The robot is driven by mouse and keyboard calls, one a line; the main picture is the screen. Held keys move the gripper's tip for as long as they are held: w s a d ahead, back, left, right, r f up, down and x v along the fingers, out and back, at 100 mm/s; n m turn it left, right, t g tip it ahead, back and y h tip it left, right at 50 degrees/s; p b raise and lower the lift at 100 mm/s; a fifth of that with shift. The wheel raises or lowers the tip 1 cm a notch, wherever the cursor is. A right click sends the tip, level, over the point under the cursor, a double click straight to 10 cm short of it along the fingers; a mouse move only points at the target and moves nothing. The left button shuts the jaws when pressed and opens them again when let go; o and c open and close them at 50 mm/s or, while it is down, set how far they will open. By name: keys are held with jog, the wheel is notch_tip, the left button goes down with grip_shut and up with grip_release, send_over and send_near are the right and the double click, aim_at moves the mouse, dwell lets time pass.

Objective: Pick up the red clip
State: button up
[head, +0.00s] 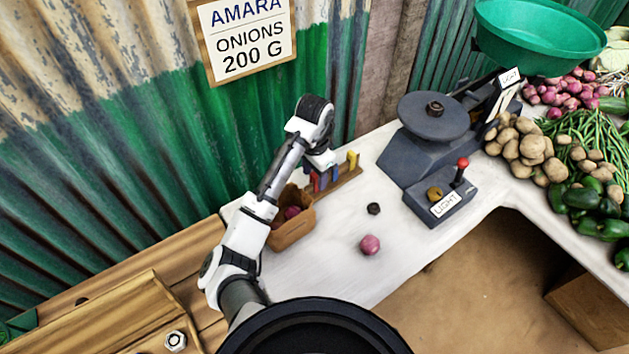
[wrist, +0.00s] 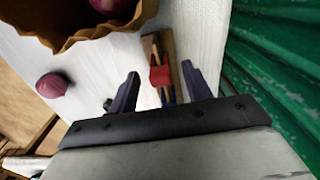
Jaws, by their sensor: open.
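The red clip (head: 315,182) stands on a small wooden rack (head: 345,180) by the back wall, at the rack's left end. Blue clips (head: 335,173) and a yellow clip (head: 352,160) stand along the same rack. In the wrist view the red clip (wrist: 160,76) shows between the two dark fingers of my gripper (wrist: 160,70), with blue partly hidden behind it. The gripper is open and empty, one finger to each side of the clip, with no clear contact. In the head view my gripper (head: 321,168) is just above the rack and hides part of it.
A brown basket of onions (head: 292,231) stands left of the rack. A loose onion (head: 370,245) and a small dark weight (head: 373,208) lie on the white counter (head: 340,270). A dark balance scale (head: 430,150) stands to the right, with vegetables beyond.

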jog(key=shift+f+p, duration=0.35)
jog(key=shift+f, duration=0.95)
jog(key=c, duration=1)
jog(key=shift+c, duration=0.2)
